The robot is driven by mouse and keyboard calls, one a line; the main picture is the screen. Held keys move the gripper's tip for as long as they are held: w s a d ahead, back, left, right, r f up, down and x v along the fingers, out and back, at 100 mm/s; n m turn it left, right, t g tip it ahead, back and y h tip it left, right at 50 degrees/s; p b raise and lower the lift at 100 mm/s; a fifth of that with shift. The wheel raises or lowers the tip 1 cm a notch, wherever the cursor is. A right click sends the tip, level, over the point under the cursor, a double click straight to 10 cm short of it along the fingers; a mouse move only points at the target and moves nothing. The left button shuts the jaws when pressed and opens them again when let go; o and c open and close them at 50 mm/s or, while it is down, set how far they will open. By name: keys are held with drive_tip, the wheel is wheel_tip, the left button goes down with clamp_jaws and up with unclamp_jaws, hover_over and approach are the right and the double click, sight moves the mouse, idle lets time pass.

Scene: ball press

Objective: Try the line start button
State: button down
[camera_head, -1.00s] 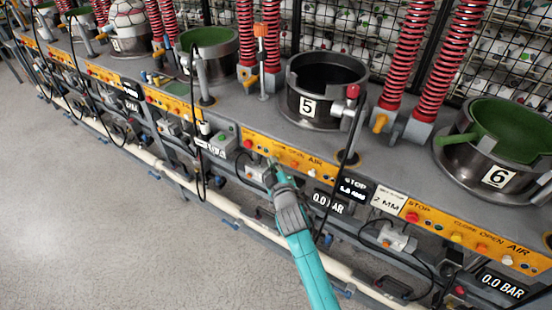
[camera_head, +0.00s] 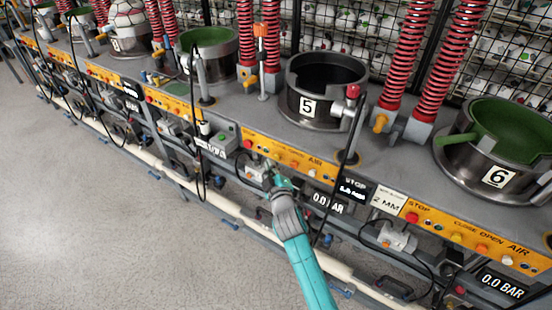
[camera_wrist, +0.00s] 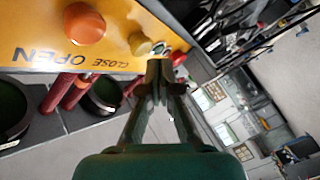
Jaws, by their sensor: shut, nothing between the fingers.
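A small grey box with a green button (camera_head: 222,137) sits on the front of the bench, left of the station 5 panel. I cannot read its label, so I cannot tell if it is the line start button. My gripper (camera_head: 269,166) is shut and empty, just below the left part of the yellow station 5 panel (camera_head: 292,156), to the right of the green button. In the wrist view my closed fingertips (camera_wrist: 158,68) are near the panel's edge, by a yellow button (camera_wrist: 139,44) marked CLOSE. An orange button (camera_wrist: 84,24) marked OPEN is farther left. Contact cannot be told.
A red-capped post (camera_head: 352,92) stands beside the station 5 mould (camera_head: 325,84). Black cables hang in front of the panels. A white pipe (camera_head: 235,212) runs low along the bench. The grey floor (camera_head: 90,220) at left is clear.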

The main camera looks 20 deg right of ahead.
drive_tip(key=shift+a, duration=0.1)
drive_tip(key=shift+s+a, duration=0.75)
drive_tip(key=shift+a, duration=0.25)
drive_tip(key=shift+s+a, duration=0.75)
drive_tip(key=shift+a, duration=0.2)
drive_tip(key=s+f+m+g+y, duration=0.1)
drive_tip(key=s+f, duration=0.4)
drive_tip(key=s, duration=0.8)
drive_tip(key=s+f+m+y, duration=0.15)
drive_tip(key=s+f, duration=0.35)
drive_tip(key=s, duration=0.8)
drive_tip(key=s+r+m, duration=0.2)
drive_tip(key=s+r, duration=0.3)
drive_tip(key=s, duration=0.8)
drive_tip(key=s+d+r+m+g, duration=0.1)
drive_tip(key=s+r+m, duration=0.2)
drive_tip(key=s, duration=1)
wheel_tip(320, 180, up, 2)
drive_tip(key=shift+d+r+m, duration=0.1)
drive_tip(key=shift+d+m, duration=0.1)
drive_tip(key=shift+m, duration=0.15)
